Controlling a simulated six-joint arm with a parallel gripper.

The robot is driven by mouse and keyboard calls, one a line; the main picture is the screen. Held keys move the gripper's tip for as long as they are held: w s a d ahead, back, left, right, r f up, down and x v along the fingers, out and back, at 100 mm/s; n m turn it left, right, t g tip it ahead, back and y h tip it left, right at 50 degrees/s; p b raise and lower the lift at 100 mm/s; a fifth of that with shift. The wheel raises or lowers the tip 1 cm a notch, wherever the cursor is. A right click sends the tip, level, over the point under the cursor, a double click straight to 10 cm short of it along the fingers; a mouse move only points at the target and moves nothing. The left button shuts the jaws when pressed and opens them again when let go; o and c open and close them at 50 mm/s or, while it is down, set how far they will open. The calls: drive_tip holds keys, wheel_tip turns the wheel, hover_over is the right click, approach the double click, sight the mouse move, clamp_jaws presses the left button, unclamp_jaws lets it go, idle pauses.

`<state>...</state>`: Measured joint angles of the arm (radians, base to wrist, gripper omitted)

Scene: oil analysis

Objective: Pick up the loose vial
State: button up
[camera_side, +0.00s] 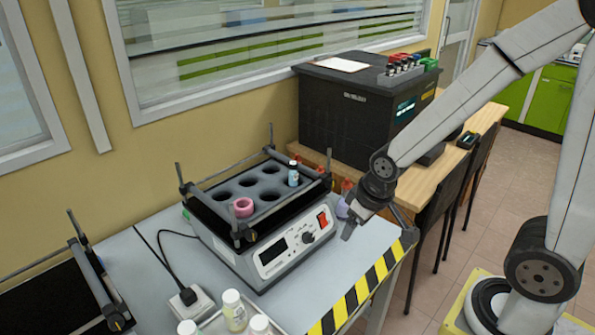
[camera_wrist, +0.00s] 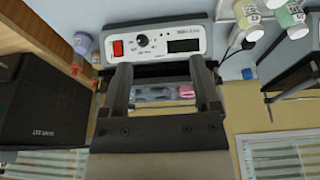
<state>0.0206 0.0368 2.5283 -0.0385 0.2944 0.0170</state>
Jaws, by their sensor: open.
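A loose vial with a blue-lavender cap (camera_wrist: 82,43) is on the grey table beside the shaker, left of the shaker's front panel in the wrist view. In the side view the lavender vial (camera_side: 342,208) shows only partly, just behind my gripper (camera_side: 350,228). I cannot tell whether it is upright. My gripper (camera_wrist: 161,75) is open and empty, with its two fingers spread over the shaker's front side in the wrist view. The loose vial lies outside the fingers, to their upper left there.
Several white-capped vials (camera_side: 234,310) stand at the front. A black box (camera_side: 345,112) is on the wooden bench behind. Striped tape (camera_side: 362,288) marks the table edge.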

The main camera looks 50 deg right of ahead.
drive_tip(key=w+d+t, duration=0.3)
drive_tip(key=w+d, duration=0.1)
drive_tip(key=w, duration=0.4)
drive_tip(key=w+d+t, duration=0.2)
drive_tip(key=w+d, duration=0.2)
drive_tip(key=w, duration=0.4)
drive_tip(key=n+t+y, duration=0.2)
drive_tip(key=t, duration=0.3)
approach(293, 163)
drive_tip(key=shift+f+x, duration=0.25)
drive_tip(key=shift+x, duration=0.85)
drive_tip(key=shift+w+d+f, duration=0.1)
drive_tip(key=shift+w+d, duration=0.05)
drive_tip(key=shift+d, duration=0.1)
drive_tip(key=shift+w, duration=0.1)
drive_tip(key=shift+x, duration=1.2)
drive_tip(key=shift+a, duration=0.1)
drive_tip(key=shift+x, duration=2.55)
drive_tip(key=shift+f, duration=0.15)
